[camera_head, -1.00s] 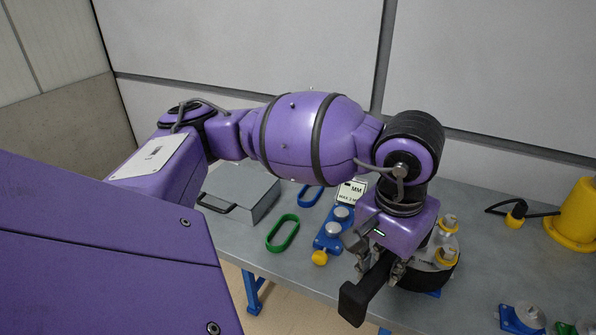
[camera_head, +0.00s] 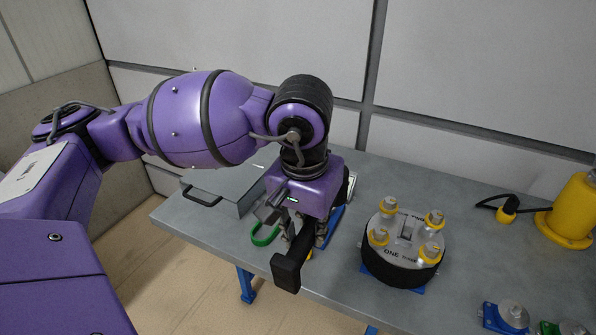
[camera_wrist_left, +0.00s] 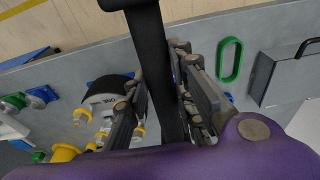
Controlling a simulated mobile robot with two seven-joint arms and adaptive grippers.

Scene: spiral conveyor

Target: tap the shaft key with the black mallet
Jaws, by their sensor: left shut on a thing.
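My left gripper (camera_head: 304,236) is shut on the black mallet (camera_head: 286,272), whose dark block-shaped head hangs toward the table's front edge. In the left wrist view the mallet's handle (camera_wrist_left: 157,65) runs between the two fingers. To the right of the gripper stands a round grey hub (camera_head: 388,258) with a black band around its side and several yellow-collared metal knobs on top. A small upright grey piece (camera_head: 405,230) in the middle of its top looks like the shaft key. The mallet is apart from it. My right gripper is in neither view.
A grey case (camera_head: 222,188) and a green loop (camera_head: 264,235) lie left of and behind the gripper. A yellow cylinder (camera_head: 573,210) with a black cable stands at the right. Blue-based parts (camera_head: 507,317) sit at front right.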

